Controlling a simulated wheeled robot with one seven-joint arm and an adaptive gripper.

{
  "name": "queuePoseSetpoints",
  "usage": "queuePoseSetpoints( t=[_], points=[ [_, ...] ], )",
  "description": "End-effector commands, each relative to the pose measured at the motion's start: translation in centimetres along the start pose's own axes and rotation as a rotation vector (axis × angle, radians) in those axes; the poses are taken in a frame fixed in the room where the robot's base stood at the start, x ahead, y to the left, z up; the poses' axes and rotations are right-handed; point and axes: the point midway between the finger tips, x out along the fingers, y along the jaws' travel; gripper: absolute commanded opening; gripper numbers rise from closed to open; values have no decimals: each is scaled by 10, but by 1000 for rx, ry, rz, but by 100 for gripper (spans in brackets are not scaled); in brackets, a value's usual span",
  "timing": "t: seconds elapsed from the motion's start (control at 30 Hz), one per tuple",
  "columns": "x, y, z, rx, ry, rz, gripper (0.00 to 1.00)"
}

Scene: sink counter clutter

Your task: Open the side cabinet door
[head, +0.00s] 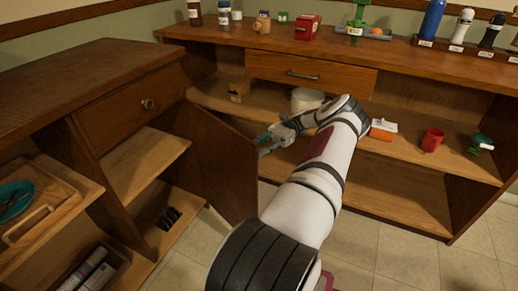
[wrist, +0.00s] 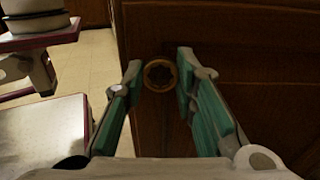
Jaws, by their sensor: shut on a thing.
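The side cabinet door (head: 222,165) is a dark brown wooden panel. In the head view it stands swung out from the left cabinet (head: 95,95), and the shelves behind it show. In the wrist view the door (wrist: 250,50) fills the right side, with a round brass-coloured knob (wrist: 159,74) near its edge. My gripper (head: 266,144) is at the door's outer edge in the head view. In the wrist view its green-padded fingers (wrist: 160,70) stand on both sides of the knob, shut on it. The exact contact points are hard to see.
A back counter (head: 400,65) holds bottles and small items on top. Its shelf holds a white pot (head: 307,99), a red mug (head: 432,139) and an orange-and-white item (head: 382,130). Tiled floor (head: 350,255) is clear at the front right.

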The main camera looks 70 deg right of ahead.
Motion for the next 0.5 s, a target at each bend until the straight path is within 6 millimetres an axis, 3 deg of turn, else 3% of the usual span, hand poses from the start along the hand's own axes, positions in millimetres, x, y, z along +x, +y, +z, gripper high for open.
queuePoseSetpoints(
  t=[0.07, 0.1, 0.17, 0.5],
  points=[
    [0, 0, 0, 0, 1, -1, 0],
    [0, 0, 0, 0, 1, -1, 30],
    [0, 0, 0, 0, 1, -1, 44],
    [0, 0, 1, 0, 0, -1, 47]
  ],
)
